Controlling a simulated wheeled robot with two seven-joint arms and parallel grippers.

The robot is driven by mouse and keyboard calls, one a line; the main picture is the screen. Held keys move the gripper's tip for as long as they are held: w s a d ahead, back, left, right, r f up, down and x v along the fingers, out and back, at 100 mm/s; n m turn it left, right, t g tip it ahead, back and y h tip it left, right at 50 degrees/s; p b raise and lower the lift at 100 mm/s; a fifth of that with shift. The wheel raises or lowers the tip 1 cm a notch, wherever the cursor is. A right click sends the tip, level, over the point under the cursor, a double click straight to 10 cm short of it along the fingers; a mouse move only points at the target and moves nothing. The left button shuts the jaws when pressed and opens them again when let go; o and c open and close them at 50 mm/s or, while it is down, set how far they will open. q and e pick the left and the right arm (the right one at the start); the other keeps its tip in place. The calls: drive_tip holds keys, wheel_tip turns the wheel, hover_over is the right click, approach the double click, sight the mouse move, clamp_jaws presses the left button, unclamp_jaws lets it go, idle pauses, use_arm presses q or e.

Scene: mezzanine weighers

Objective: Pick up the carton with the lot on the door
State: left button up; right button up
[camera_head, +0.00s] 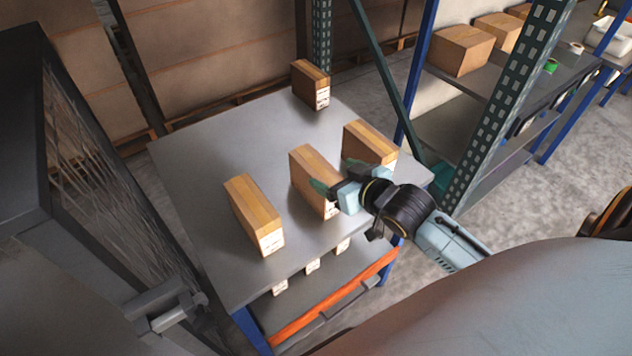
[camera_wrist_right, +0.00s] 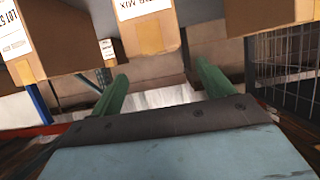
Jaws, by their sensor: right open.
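Several brown cartons with white labels stand on a grey table. In the head view they are a left carton (camera_head: 252,207), a middle carton (camera_head: 313,170), a right carton (camera_head: 371,141) and a back carton (camera_head: 306,82). Their labels are too small to read there. My right gripper (camera_head: 335,177) is open by the middle carton's upper right side, hiding part of it. In the right wrist view, a carton (camera_wrist_right: 150,38) with a partly cut-off label is beyond the open green fingers (camera_wrist_right: 160,86); contact is not visible. A mesh door (camera_head: 110,190) is at left; no lot text is legible on it. My left gripper is not seen.
A blue-posted rack with more boxes (camera_head: 461,48) stands at right. The table (camera_head: 205,165) is bare at its back left.

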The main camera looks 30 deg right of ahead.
sight(318, 167)
drive_tip(key=shift+f+b+x, duration=0.1)
drive_tip(key=shift+b+x, duration=0.15)
drive_tip(key=shift+x, duration=1.5)
drive_tip(key=shift+f+b+x, duration=0.15)
drive_tip(key=shift+b+x, duration=0.05)
drive_tip(key=shift+x, duration=1.6)
drive_tip(key=shift+s+r, duration=0.1)
drive_tip(key=shift+r, duration=0.1)
clamp_jaws()
